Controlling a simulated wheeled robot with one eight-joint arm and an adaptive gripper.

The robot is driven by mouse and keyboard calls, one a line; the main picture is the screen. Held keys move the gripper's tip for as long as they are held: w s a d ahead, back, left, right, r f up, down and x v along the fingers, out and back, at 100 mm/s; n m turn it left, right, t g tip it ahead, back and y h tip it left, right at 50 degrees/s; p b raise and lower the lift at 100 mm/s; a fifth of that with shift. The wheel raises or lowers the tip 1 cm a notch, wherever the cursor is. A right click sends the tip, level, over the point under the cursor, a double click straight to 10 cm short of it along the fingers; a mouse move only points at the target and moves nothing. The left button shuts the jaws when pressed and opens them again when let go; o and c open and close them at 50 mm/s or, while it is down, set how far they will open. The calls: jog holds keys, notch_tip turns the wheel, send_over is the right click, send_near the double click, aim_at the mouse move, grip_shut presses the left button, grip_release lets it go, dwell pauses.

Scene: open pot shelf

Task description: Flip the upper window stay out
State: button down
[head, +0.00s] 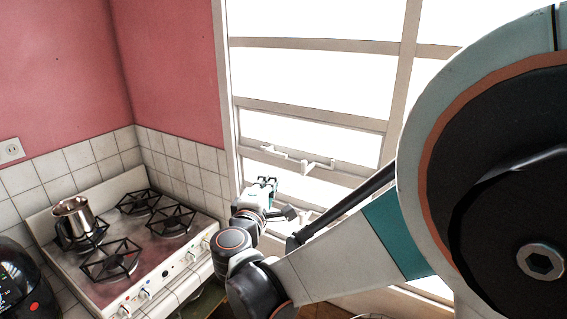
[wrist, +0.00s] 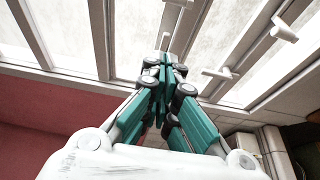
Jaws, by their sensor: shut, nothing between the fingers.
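The upper window stay (head: 293,158) is a white bar with small upright pieces, lying along a horizontal rail of the window in the head view. White stay pieces also show in the wrist view (wrist: 221,73), right of my fingertips; I cannot tell which stay each belongs to. My gripper (head: 267,182) is just below the left end of the upper stay in the picture. In the wrist view my gripper (wrist: 165,62) has its teal fingers together, empty, pointing at the window frame. Contact with the frame or stay cannot be told.
The window frame (head: 316,115) has several pale rails and bright panes. A stove (head: 130,245) with a metal pot (head: 73,220) stands at the left. Pink wall and white tiles border the window. Another white piece (head: 305,215) shows lower, partly behind my arm.

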jog(key=w+d+p, duration=0.1)
jog(key=w+d, duration=0.4)
jog(key=w, duration=0.2)
jog(key=shift+w+d, duration=0.3)
jog(key=shift+d, duration=0.1)
jog(key=shift+s, duration=0.1)
jog(key=shift+d, duration=0.1)
dwell(0.4)
jog(key=shift+s+d+n+y, duration=0.2)
jog(key=shift+n+y, duration=0.2)
jog(key=shift+y, duration=0.2)
